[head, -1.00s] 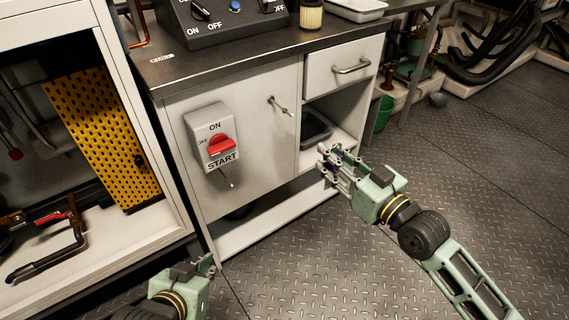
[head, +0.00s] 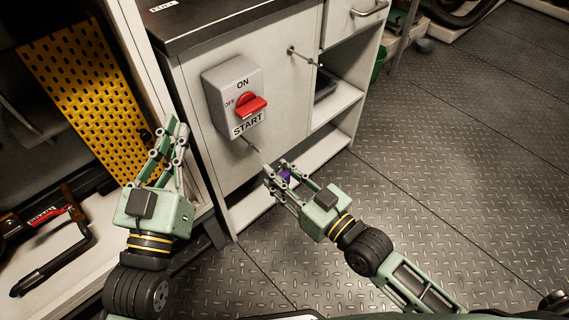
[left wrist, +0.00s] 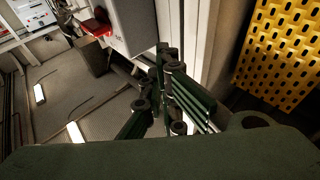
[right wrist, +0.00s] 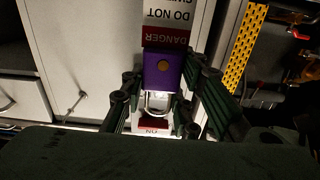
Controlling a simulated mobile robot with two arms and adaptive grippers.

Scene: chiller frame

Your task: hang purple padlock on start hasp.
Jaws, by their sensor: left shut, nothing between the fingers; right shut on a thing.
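The purple padlock (head: 285,176) is in my right gripper (head: 278,178), which is shut on it in front of the cabinet, lower right of the start hasp (head: 253,147). In the right wrist view, the padlock body (right wrist: 163,72) sits between the fingers, its metal shackle (right wrist: 156,104) pointing down the picture. A red-and-white danger tag (right wrist: 167,20) is at its other end. The start hasp is a thin metal piece below the START switch box (head: 232,85); nothing is seen hanging there. My left gripper (head: 175,138) is shut and empty, left of the switch box.
The cabinet door has a second metal fitting (head: 304,57) to the right. An open shelf (head: 335,101) is beside the door. A yellow perforated panel (head: 80,90) and a workbench with tools stand left, close to my left gripper.

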